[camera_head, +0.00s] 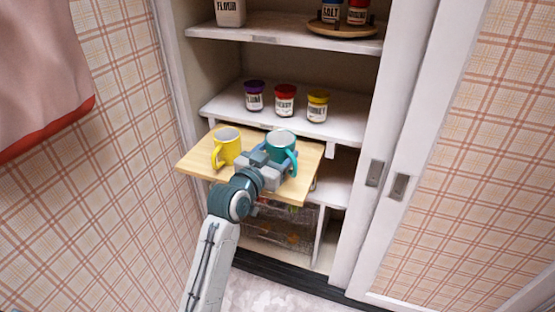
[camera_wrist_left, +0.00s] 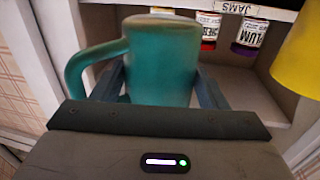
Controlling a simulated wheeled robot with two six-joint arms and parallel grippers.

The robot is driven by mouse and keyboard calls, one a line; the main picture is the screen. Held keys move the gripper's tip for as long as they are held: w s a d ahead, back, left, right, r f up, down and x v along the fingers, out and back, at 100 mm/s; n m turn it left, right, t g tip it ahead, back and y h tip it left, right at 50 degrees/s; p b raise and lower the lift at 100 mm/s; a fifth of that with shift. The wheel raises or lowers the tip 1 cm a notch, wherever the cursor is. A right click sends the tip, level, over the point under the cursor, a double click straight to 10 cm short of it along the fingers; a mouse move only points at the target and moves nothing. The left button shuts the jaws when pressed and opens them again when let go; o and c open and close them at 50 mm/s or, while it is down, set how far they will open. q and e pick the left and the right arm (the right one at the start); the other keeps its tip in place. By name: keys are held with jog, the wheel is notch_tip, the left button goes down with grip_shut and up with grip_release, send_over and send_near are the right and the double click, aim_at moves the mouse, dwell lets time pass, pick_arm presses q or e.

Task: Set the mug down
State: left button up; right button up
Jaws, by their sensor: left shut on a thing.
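A teal mug (camera_head: 281,144) is upright at the right part of the pull-out wooden board (camera_head: 197,163). My left gripper (camera_head: 270,156) is shut on the mug, with a finger on each side of its body. In the left wrist view the mug (camera_wrist_left: 161,62) fills the space between the fingers (camera_wrist_left: 163,88), and that picture is upside down. The mug's handle points to the front right in the head view. Whether its base touches the board is hidden by my gripper. My right gripper is not in view.
A yellow mug (camera_head: 227,147) stands on the board, left of the teal mug. Several jam jars, among them a red-lidded one (camera_head: 285,100), stand on the shelf (camera_head: 345,127) behind. The board's front right corner is bare. A sliding door (camera_head: 378,150) stands at the right.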

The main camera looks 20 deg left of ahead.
aim_at(277, 161)
pick_arm(q)
jog(key=shift+w+a+f, duration=0.1)
jog(key=shift+w+a, duration=0.05)
jog(key=shift+w, duration=0.85)
jog(key=shift+f, duration=0.2)
notch_tip(277, 161, down, 3)
jog(key=shift+f, duration=0.1)
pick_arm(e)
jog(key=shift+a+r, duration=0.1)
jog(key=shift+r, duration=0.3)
pick_arm(q)
jog(key=o, duration=1.1)
jog(key=shift+f, duration=0.1)
jog(key=shift+o, duration=0.2)
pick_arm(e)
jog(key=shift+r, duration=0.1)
pick_arm(q)
jog(key=shift+s, duration=0.25)
jog(key=s+a, duration=0.2)
jog(key=s, duration=0.9)
jog(key=shift+s+a, duration=0.2)
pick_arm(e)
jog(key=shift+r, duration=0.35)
